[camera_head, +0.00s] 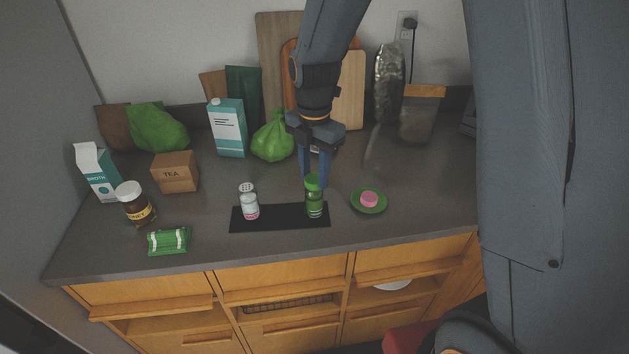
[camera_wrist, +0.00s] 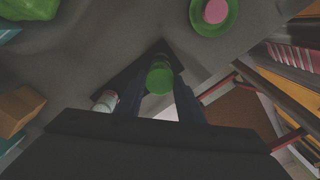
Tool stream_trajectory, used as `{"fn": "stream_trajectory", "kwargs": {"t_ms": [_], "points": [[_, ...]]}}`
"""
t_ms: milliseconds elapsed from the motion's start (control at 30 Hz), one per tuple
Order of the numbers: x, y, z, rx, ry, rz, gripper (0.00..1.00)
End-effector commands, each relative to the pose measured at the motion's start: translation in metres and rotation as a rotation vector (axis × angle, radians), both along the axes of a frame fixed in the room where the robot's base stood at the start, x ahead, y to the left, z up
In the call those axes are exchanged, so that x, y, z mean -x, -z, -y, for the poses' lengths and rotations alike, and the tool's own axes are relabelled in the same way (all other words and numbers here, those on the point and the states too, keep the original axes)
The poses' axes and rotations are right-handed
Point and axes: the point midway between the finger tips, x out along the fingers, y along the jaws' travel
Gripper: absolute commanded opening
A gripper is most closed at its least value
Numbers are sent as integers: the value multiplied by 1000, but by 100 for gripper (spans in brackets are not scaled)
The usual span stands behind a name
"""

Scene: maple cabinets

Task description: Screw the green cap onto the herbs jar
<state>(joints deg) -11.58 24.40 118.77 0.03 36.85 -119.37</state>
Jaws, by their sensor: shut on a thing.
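The herbs jar (camera_head: 314,204) is a green jar standing upright on the right part of a black mat (camera_head: 280,222). The green cap (camera_head: 312,181) is at the top of the jar. It also shows in the wrist view (camera_wrist: 160,80), between the fingers. My gripper (camera_head: 315,178) points down from above and is shut on the green cap. The fingers hide part of the cap's sides, and I cannot tell how tightly the cap sits on the jar.
A white shaker jar (camera_head: 249,202) stands on the mat's left part. A green saucer (camera_head: 381,205) with a pink round piece (camera_head: 369,198) lies to the right. A green packet (camera_head: 168,241), honey jar (camera_head: 134,203) and tea box (camera_head: 175,172) are at left. A green bag (camera_head: 272,137) stands behind.

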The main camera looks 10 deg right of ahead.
Motion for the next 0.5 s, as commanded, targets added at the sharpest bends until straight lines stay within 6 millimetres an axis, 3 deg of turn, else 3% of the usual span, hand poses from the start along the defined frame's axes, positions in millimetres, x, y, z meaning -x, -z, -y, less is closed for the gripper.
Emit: {"fn": "stream_trajectory", "kwargs": {"t_ms": [300,500], "points": [[0,0,0,0,16,0,11],[1,0,0,0,210,0,11]]}}
